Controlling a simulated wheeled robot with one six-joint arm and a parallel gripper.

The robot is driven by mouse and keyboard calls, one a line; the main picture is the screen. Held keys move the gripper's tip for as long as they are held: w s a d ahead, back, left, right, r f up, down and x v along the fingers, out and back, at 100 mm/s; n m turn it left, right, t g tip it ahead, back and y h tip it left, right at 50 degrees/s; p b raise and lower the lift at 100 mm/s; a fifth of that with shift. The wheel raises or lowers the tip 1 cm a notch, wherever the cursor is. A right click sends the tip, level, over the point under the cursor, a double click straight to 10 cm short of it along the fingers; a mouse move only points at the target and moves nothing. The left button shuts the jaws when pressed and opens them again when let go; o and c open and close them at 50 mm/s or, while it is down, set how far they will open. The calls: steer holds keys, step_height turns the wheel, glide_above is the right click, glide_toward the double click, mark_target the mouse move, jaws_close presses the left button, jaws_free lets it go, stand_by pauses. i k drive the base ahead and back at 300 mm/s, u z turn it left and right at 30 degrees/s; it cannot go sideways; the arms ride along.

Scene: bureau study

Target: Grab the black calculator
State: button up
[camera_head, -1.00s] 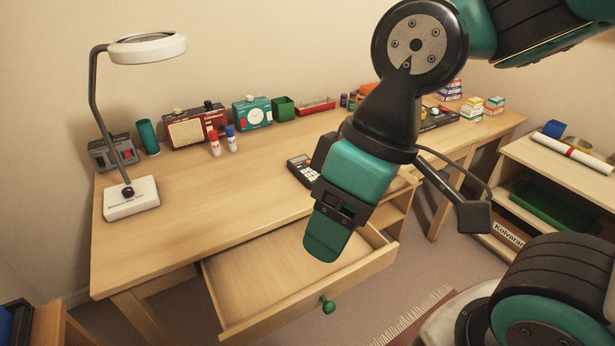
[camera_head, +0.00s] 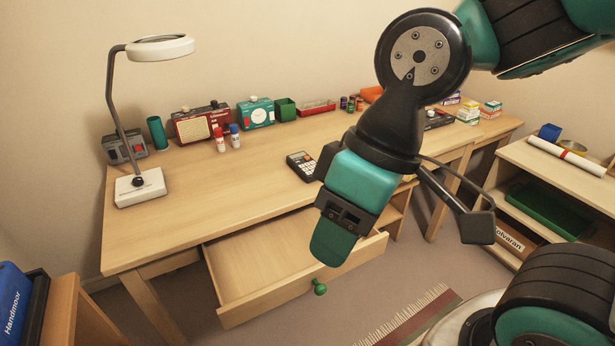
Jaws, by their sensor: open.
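The black calculator (camera_head: 299,164) lies on the wooden desk, near the middle, with its keys facing up. Its right end is close to my gripper's outline in the picture. My gripper (camera_head: 333,240) hangs in front of the desk, pointing down over the open drawer in the picture. It is open and holds nothing that I can see. It appears nearer to the camera than the calculator and apart from it.
The open, empty drawer (camera_head: 237,270) with a green knob (camera_head: 319,287) sticks out from the desk (camera_head: 190,220). A magnifier lamp (camera_head: 140,188) stands at left. Radios, a clock, a green cup and bottles line the back. A shelf (camera_head: 560,172) stands at right.

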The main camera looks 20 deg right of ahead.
mark_target(305, 168)
steer(key=u, duration=0.5)
steer(key=k, duration=0.15)
steer(key=z, duration=0.95)
steer(key=i, duration=1.1)
steer(key=u, duration=0.6)
